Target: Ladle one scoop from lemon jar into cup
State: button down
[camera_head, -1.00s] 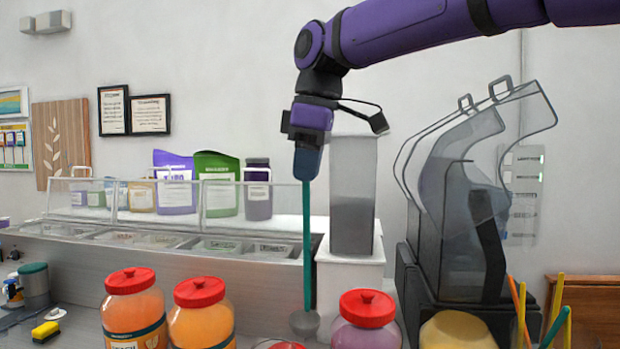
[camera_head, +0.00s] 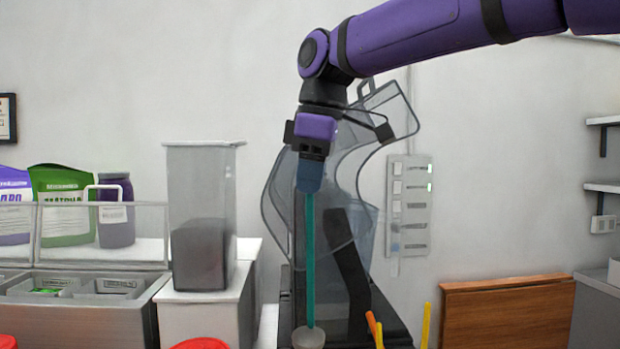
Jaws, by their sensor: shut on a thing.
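My gripper (camera_head: 309,182) is shut on the top of a ladle (camera_head: 310,255). The ladle hangs upright, with a long teal handle and a grey bowl at its lower end, by the bottom edge of the view. I cannot tell whether the bowl holds anything. The lemon jar and the cup cannot be made out; the counter below is outside the view.
Behind the ladle stands a dark machine with clear curved panels (camera_head: 385,135). A tall grey container (camera_head: 200,215) stands on a white box to the left. A red jar lid (camera_head: 200,343) shows at the bottom edge. Orange and yellow sticks (camera_head: 426,325) rise at lower right.

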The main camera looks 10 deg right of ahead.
jog(key=shift+d+f, duration=0.25)
jog(key=shift+f, duration=2.75)
jog(key=shift+f, duration=0.1)
jog(key=shift+f, duration=6.85)
